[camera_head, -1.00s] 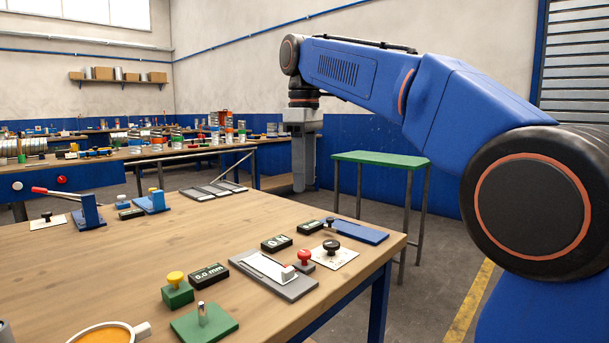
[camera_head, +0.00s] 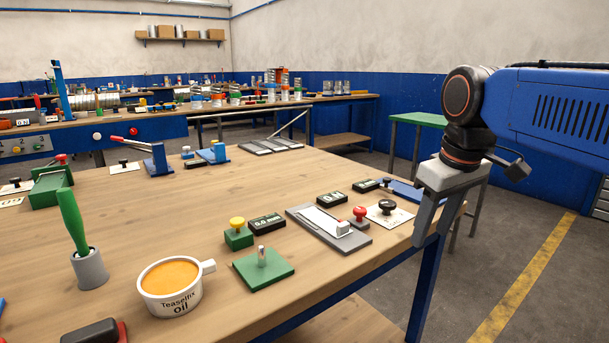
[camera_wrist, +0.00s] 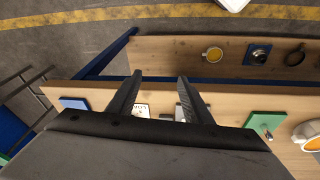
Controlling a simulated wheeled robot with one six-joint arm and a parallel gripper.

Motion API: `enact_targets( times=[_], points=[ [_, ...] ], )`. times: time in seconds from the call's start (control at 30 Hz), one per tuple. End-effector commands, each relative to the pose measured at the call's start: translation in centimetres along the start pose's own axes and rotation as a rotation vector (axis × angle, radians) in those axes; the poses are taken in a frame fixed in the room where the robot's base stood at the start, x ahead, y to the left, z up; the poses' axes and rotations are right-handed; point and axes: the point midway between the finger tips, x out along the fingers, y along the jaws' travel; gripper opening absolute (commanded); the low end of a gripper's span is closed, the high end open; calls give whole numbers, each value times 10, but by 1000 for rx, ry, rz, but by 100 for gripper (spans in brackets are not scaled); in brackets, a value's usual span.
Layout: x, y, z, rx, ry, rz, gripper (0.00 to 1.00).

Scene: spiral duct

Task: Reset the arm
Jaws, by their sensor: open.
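My gripper (camera_head: 432,215) hangs pointing down at the right edge of the wooden workbench (camera_head: 215,215) in the head view. Its jaws are open and nothing is between them. In the wrist view the two dark fingers of my gripper (camera_wrist: 157,98) stand apart over the bench edge. A white plate with a black knob (camera_head: 389,212) lies just left of my gripper. My blue arm comes in from the right, with its lower links out of view.
The bench carries an oil cup (camera_head: 170,288), a green plate with a pin (camera_head: 263,267), a grey slide fixture (camera_head: 328,230) and a red knob (camera_head: 360,213). A green-topped table (camera_head: 420,119) stands behind my gripper. The floor (camera_head: 500,250) to the right is open.

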Motion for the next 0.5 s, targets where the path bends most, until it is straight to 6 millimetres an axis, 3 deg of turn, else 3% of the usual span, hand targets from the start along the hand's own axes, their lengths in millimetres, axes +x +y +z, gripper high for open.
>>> enact_targets(
  times=[0.03,0.3,0.5],
  points=[
    [11,-1,19,39,12,7,46],
    [80,-13,104,252,94,44,46],
    [127,-23,153,379,145,62,46]
  ],
)
